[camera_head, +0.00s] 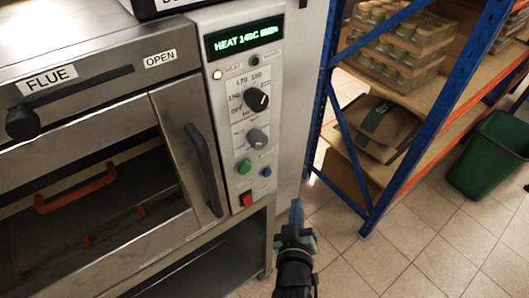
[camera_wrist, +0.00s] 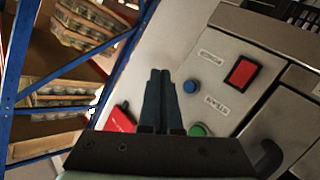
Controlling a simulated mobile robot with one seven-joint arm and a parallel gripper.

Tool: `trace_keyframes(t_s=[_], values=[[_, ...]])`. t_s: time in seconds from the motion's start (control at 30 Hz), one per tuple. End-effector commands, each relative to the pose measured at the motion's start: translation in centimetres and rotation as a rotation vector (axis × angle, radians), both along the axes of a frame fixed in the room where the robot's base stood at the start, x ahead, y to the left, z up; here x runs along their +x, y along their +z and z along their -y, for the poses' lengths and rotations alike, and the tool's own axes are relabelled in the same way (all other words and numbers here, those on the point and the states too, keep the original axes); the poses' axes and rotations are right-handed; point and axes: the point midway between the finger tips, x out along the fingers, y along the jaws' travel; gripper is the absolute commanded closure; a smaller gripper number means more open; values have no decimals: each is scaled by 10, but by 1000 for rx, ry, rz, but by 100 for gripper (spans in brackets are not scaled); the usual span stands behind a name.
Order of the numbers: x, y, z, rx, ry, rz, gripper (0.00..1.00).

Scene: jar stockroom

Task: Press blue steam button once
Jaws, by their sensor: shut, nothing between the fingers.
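The blue steam button (camera_head: 266,172) is a small round button at the lower right of the oven's control panel (camera_head: 237,120), right of a green button (camera_head: 243,166) and above a red rocker switch (camera_head: 246,199). In the wrist view the blue button (camera_wrist: 190,86) lies just right of my fingertips, with the red switch (camera_wrist: 241,72) and the green button (camera_wrist: 198,130) near it. My gripper (camera_head: 296,207) is shut and empty, below and right of the blue button in the head view; its closed fingers (camera_wrist: 160,75) point upward in the wrist view. I cannot tell the exact gap to the panel.
The oven (camera_head: 85,110) with a handle (camera_head: 203,165) fills the left. A blue-framed shelf (camera_head: 327,90) with trays of jars (camera_head: 395,38) stands right, with a green bin (camera_head: 492,155) beyond. Tiled floor (camera_head: 400,245) is open between.

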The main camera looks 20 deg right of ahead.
Motion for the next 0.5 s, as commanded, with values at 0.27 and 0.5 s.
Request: trace_keyframes(t_s=[0.27, 0.5], values=[[-17, 6, 2, -3, -7, -54, 100], [-18, 4, 2, -5, -7, -58, 100]])
